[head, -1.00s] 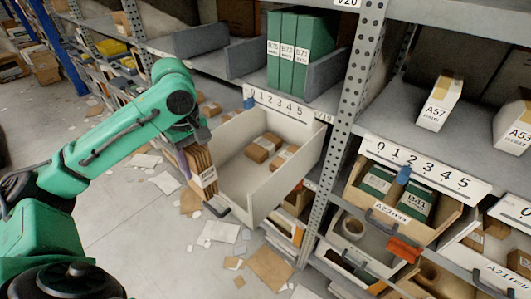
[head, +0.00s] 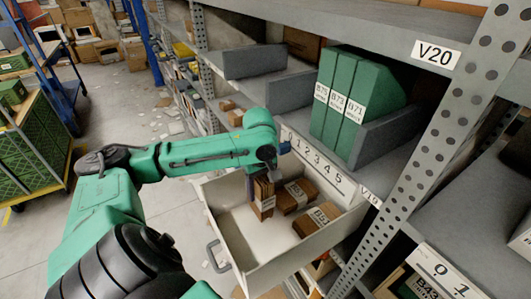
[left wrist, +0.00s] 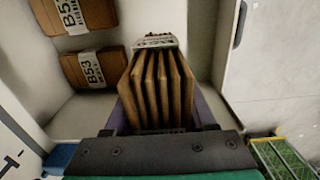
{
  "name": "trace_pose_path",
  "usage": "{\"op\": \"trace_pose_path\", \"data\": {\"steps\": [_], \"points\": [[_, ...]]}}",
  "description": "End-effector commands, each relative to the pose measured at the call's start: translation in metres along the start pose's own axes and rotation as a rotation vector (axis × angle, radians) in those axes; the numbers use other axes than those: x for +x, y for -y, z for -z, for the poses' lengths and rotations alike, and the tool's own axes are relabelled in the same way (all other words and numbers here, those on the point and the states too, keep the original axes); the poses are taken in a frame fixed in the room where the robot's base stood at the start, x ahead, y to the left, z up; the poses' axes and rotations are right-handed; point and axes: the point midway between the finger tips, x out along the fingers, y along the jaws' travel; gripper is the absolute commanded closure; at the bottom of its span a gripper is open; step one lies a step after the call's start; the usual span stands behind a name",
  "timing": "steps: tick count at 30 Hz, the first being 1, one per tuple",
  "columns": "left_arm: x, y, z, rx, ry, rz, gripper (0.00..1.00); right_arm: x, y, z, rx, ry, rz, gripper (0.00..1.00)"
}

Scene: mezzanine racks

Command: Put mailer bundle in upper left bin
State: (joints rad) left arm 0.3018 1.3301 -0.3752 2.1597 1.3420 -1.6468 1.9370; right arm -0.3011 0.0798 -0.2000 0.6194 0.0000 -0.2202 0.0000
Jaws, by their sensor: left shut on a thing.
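The mailer bundle (head: 262,203), several brown mailers with a white label band, is upright inside the pulled-out white bin (head: 276,269). It also shows in the left wrist view (left wrist: 157,85), standing between the purple fingers. My left gripper (head: 261,180) is shut on the bundle's upper part, pointing down into the bin. Whether the bundle's lower edge touches the bin floor I cannot tell. Two brown packages lie to its right in the bin: one farther back (head: 297,195) and one nearer (head: 317,219). My right gripper is not in view.
A number strip (head: 320,168) runs along the shelf edge behind the bin. Green binders (head: 352,100) and grey dividers stand on that shelf. A perforated rack post (head: 440,135) rises at the right. A cart with green crates (head: 32,145) stands at the left.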

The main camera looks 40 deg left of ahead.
Motion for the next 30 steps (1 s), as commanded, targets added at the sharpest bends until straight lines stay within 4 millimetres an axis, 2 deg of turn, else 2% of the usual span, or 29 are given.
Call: {"op": "trace_pose_path", "data": {"steps": [3,12,15,23,24,26,30], "points": [[0.033,0.001,-0.001,-0.001,0.004,0.003,1.0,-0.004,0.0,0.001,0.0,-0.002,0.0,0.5],[0.087,0.0,-0.001,-0.001,0.004,0.0,1.0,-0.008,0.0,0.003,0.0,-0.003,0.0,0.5],[0.096,0.0,0.0,0.0,0.0,-0.001,1.0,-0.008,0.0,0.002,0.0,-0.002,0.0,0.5],[0.097,0.0,-0.001,0.0,0.001,-0.001,1.0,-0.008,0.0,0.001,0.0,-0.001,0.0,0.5],[0.098,0.0,-0.001,0.001,0.001,-0.001,0.36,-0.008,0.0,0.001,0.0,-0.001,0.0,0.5],[0.098,0.0,-0.001,0.001,0.001,-0.001,0.14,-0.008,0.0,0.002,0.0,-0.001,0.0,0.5],[0.097,0.0,-0.001,0.0,0.0,-0.001,0.14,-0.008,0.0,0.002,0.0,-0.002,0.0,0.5]]}}
